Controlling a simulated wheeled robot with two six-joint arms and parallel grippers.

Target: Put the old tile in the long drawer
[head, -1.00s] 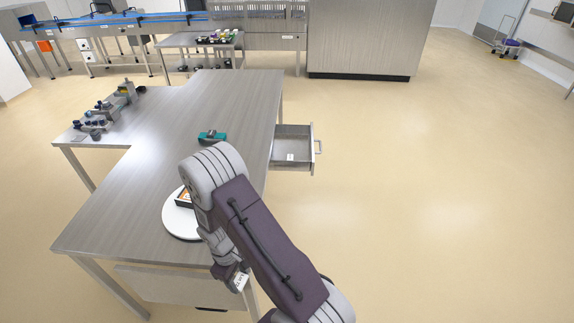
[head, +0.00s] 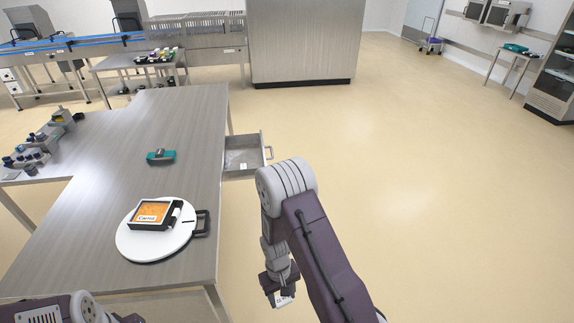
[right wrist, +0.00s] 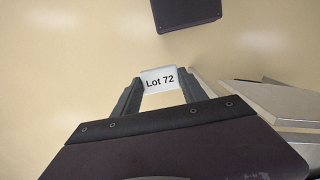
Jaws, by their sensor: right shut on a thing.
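My right gripper (head: 282,288) is shut on a small white tile (right wrist: 160,80) that reads "Lot 72" in the right wrist view. In the head view the tile (head: 285,299) hangs below the gripper, over open floor to the right of the table. An open grey drawer (head: 245,150) sticks out from the table's right side, farther back and left of the gripper. A small white piece (head: 243,166) shows in it, its text too small to read. My left gripper is out of view.
A white round plate (head: 150,254) with a black handle lies on the table (head: 190,110). It bears a dark-framed tray of orange food (head: 152,212). A teal-and-dark device (head: 161,156) stands farther back.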

